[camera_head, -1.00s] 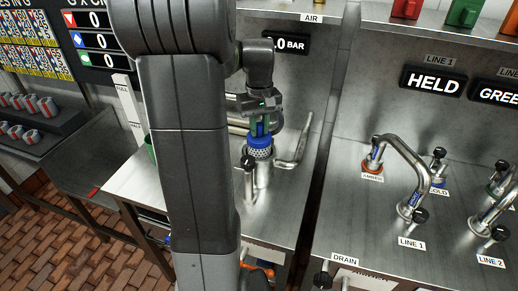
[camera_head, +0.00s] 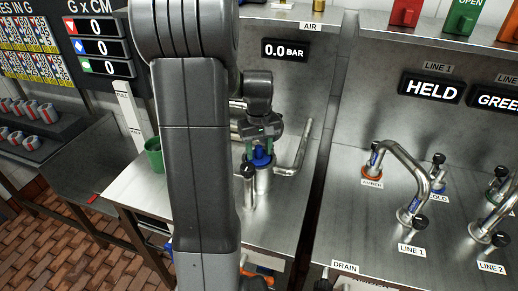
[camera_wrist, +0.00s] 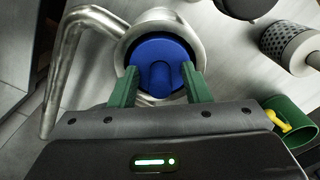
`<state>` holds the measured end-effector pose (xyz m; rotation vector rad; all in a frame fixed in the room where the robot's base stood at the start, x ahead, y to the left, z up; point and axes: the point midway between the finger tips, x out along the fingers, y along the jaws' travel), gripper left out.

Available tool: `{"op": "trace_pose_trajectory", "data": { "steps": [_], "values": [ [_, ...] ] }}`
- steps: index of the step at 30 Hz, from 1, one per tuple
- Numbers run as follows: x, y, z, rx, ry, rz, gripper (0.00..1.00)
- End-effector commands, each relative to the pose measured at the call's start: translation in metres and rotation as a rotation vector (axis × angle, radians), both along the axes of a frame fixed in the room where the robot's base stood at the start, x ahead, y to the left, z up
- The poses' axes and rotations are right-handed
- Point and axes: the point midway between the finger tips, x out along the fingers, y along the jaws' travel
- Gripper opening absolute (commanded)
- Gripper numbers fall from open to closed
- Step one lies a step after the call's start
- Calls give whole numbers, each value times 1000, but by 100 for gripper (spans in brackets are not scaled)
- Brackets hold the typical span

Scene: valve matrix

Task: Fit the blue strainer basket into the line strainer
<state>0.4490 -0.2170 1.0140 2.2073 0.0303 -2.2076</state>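The blue strainer basket (camera_head: 259,160) sits down in the metal body of the line strainer (camera_head: 262,182); only its blue top shows and its mesh is hidden inside. In the wrist view the basket's round blue cap with its raised grip (camera_wrist: 160,75) lies within the strainer's metal rim (camera_wrist: 125,47). My gripper (camera_head: 260,150) is above the strainer. In the wrist view its two green fingers (camera_wrist: 160,82) stand apart on either side of the raised grip, with gaps visible. Whether the basket is fully seated I cannot tell.
A bent pipe (camera_head: 297,155) rises right of the strainer. A dark valve knob (camera_head: 248,170) stands close in front. A green cup (camera_head: 154,155) is at the left, holding something yellow in the wrist view. A grey mesh cylinder (camera_wrist: 287,41) lies nearby.

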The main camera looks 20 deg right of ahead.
Motion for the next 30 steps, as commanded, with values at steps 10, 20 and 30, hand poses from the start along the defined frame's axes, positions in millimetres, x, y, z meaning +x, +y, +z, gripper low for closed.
{"op": "trace_pose_trajectory", "data": {
  "steps": [10,20,30],
  "values": [
    [0,0,6,0,-1,0,43],
    [1,0,67,-2,-6,0,43],
    [1,0,118,-1,-1,0,43]
  ]
}}
